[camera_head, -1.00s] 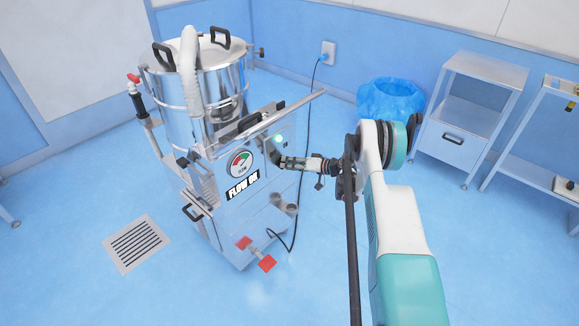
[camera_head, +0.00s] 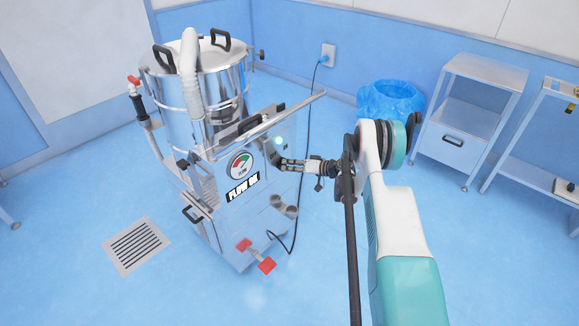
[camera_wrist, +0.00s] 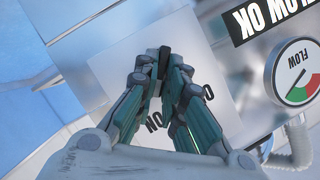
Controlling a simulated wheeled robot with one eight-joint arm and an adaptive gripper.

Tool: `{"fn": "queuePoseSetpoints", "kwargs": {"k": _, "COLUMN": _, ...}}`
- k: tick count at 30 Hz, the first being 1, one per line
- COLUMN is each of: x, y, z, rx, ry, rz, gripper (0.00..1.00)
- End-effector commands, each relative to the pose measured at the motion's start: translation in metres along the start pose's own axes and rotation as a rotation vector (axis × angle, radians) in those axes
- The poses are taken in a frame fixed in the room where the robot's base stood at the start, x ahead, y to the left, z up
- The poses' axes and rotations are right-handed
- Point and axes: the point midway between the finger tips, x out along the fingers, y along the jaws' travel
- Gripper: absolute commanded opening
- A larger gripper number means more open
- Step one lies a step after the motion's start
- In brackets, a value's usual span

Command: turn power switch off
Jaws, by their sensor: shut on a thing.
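The power switch is a dark knob (camera_wrist: 164,55) on a pale square plate (camera_wrist: 108,68) with ON and partly hidden O-lettering, seen upside down in the wrist view. My gripper (camera_wrist: 160,72) is shut on the knob, its two fingers on either side; the fingers hide much of the knob and part of the lettering. In the head view my gripper (camera_head: 281,163) reaches from the right to the front panel of the steel machine (camera_head: 232,218), just below a glowing green light (camera_head: 279,141).
A flow gauge (camera_head: 239,166) and a FLOW OK label (camera_head: 243,187) sit left of my gripper. A handle bar (camera_head: 290,108) juts above it. Red pedals (camera_head: 267,265) and a cable (camera_head: 306,125) are near. A blue-lined bin (camera_head: 390,100) stands behind; floor at front right is clear.

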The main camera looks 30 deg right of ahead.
Motion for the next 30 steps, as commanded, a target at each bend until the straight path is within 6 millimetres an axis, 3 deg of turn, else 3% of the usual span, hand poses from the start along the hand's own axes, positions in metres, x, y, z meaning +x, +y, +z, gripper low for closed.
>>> {"fn": "queuePoseSetpoints", "kwargs": {"k": 30, "x": 0.0018, "y": -0.0088, "z": 0.0041, "rx": -0.841, "ry": 0.000, "rz": 0.349, "gripper": 0.00}}
